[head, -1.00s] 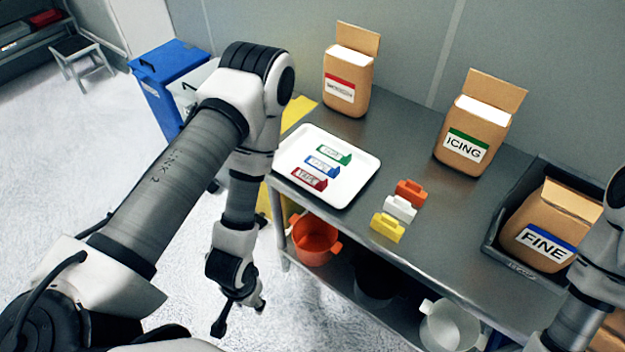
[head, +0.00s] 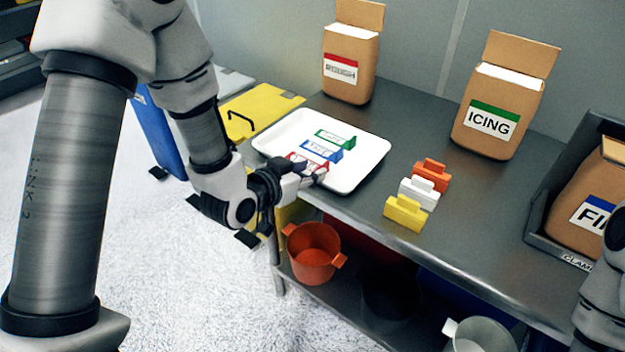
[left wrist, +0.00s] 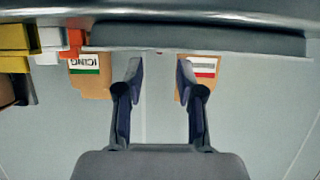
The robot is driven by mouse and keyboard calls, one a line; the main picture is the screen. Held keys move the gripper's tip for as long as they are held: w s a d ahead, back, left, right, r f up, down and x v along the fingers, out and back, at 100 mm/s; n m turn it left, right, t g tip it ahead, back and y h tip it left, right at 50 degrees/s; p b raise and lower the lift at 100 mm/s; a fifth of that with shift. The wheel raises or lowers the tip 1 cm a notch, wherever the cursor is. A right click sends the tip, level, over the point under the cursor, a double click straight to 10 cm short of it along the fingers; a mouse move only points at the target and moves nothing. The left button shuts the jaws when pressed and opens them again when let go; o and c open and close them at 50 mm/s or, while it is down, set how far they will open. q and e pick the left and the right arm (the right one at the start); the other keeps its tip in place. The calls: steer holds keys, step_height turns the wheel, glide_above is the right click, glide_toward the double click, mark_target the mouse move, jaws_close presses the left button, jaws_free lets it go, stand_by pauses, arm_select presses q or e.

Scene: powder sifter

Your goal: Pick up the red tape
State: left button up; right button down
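The red tape (head: 306,162) lies on a white tray (head: 369,163) at its near left side, partly hidden by my left gripper (head: 309,176). Beside it on the tray lie a blue tape (head: 322,152) and a green tape (head: 335,139). In the head view my left gripper is low at the tray's near edge, its fingertips close to the red tape; I cannot tell whether they touch it. My right gripper is out of view.
Orange (head: 432,174), white (head: 419,192) and yellow (head: 405,212) clips stand right of the tray on the metal table (head: 470,226). Bags marked ROUGH (head: 351,66) and ICING (head: 497,112) stand behind. An orange pot (head: 314,258) sits below.

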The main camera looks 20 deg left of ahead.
mark_target(323, 164)
arm_select(q)
steer(key=x, duration=0.6)
steer(key=shift+w+d+f, duration=0.1)
steer(key=shift+w+d, duration=0.05)
steer(key=shift+w, duration=0.2)
steer(key=shift+s, duration=0.1)
jaws_close()
